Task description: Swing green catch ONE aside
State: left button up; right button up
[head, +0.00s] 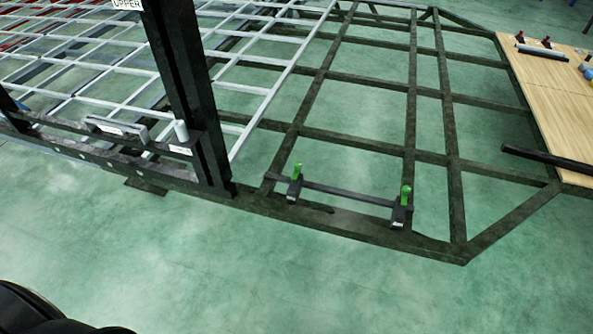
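Two green catches stand on the dark trailer chassis frame (345,227). The left green catch (298,170) rises upright from a black block (295,188) near the frame's front rail. The right green catch (406,194) rises from a similar black block (400,214). A dark bar (345,193) runs between the two blocks. No readable mark shows which catch is ONE. Neither of my grippers is in view.
A thick black post (185,85) labelled UPPER stands left of the catches. A light metal grid (245,75) lies behind it. A wooden table (545,90) with small items stands at the right. The green floor in front is clear.

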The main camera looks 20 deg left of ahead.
aim_at(298, 165)
jog(key=i+j, duration=0.15)
jog(key=j, duration=0.2)
jog(key=i+j, duration=0.15)
jog(key=j, duration=0.25)
jog(key=i+j, duration=0.15)
jog(key=j, duration=0.2)
